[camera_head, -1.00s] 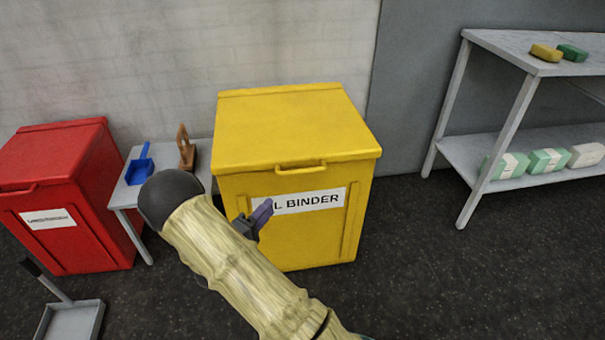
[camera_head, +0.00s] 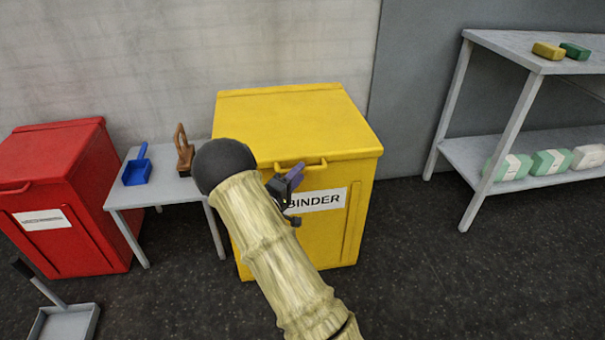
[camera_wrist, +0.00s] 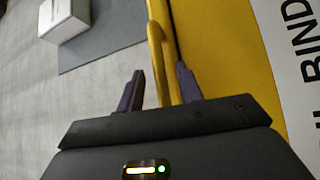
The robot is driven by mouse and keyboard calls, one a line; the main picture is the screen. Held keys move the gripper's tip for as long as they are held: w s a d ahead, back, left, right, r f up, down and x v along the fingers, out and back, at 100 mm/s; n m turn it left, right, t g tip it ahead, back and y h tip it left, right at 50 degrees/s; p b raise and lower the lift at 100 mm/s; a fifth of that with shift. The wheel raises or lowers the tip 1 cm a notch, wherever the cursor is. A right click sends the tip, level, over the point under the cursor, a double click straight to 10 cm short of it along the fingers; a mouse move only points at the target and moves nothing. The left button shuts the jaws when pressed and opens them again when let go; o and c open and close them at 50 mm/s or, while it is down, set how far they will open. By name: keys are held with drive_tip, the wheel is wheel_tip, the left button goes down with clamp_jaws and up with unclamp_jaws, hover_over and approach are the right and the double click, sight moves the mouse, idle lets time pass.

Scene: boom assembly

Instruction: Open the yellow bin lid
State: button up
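The yellow bin (camera_head: 335,225) stands at the middle of the head view with its lid (camera_head: 285,120) shut flat. A yellow handle (camera_head: 312,165) sticks out from the lid's front edge, above a white label reading "BINDER". My gripper (camera_head: 290,176) is at the left end of this handle, in front of the bin. In the wrist view my gripper (camera_wrist: 160,88) is open, and the yellow handle bar (camera_wrist: 156,60) runs between its two purple fingers. The fingers look clear of the bar, but exact contact cannot be told. My forearm hides part of the bin's left front.
A red bin (camera_head: 60,200) and a small grey table (camera_head: 165,192) with a blue dustpan (camera_head: 138,168) and a brown object (camera_head: 183,150) stand left. A grey shelf (camera_head: 500,45) with boxes stands right. The floor between shelf and yellow bin is clear.

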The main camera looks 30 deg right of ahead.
drive_tip(key=shift+x, duration=1.45)
clamp_jaws()
drive_tip(key=shift+r, duration=0.15)
